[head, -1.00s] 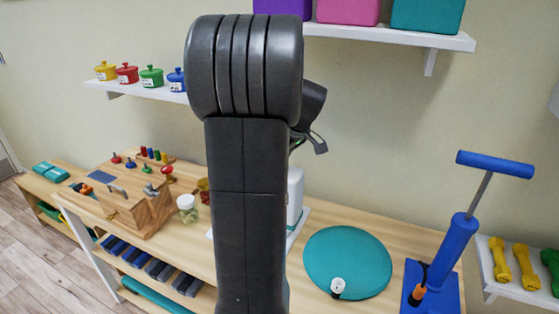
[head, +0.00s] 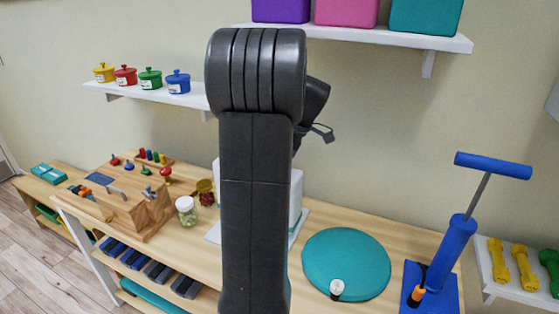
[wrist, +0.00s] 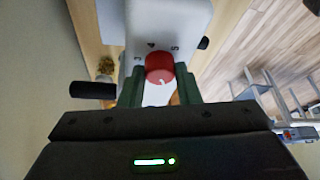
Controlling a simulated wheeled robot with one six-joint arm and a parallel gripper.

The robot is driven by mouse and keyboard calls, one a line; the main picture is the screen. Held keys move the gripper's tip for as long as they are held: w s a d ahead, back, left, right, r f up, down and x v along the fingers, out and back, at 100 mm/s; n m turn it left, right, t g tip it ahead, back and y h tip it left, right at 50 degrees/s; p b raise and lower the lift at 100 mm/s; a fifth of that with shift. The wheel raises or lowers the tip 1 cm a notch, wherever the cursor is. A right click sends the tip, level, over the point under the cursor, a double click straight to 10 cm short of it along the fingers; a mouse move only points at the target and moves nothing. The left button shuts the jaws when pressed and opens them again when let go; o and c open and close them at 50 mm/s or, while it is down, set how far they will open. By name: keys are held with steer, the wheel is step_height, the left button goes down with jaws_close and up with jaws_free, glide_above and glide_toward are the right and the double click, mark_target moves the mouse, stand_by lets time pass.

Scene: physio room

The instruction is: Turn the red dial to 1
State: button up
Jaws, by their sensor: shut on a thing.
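The red dial (wrist: 159,66) shows in the wrist view on the face of a white box (wrist: 180,22). Dark digits stand around the dial; I make out a 4 and a 5 on the side away from my gripper. A pale mark shows on the dial's near side, but I cannot tell which digit it points to. My gripper (wrist: 160,78) has its green fingers on both sides of the dial and is shut on it. In the head view the white box (head: 296,196) is mostly behind my arm, and the dial is hidden.
A lidded jar (head: 187,212) and a wooden peg box (head: 125,205) stand left of the white box. A teal disc (head: 346,258) with a small white item lies to the right, beside a blue T-handled pump (head: 455,240). Shelves (head: 365,34) hang above.

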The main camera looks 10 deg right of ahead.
stand_by(0.3)
steer(key=o, duration=1)
steer(key=shift+r, duration=0.1)
steer(key=v, duration=0.7)
steer(key=shift+d+r, duration=0.15)
steer(key=x, duration=0.8)
steer(key=shift+s+r+m, duration=0.1)
steer(key=shift+r+m, duration=0.1)
steer(key=shift+m, duration=0.3)
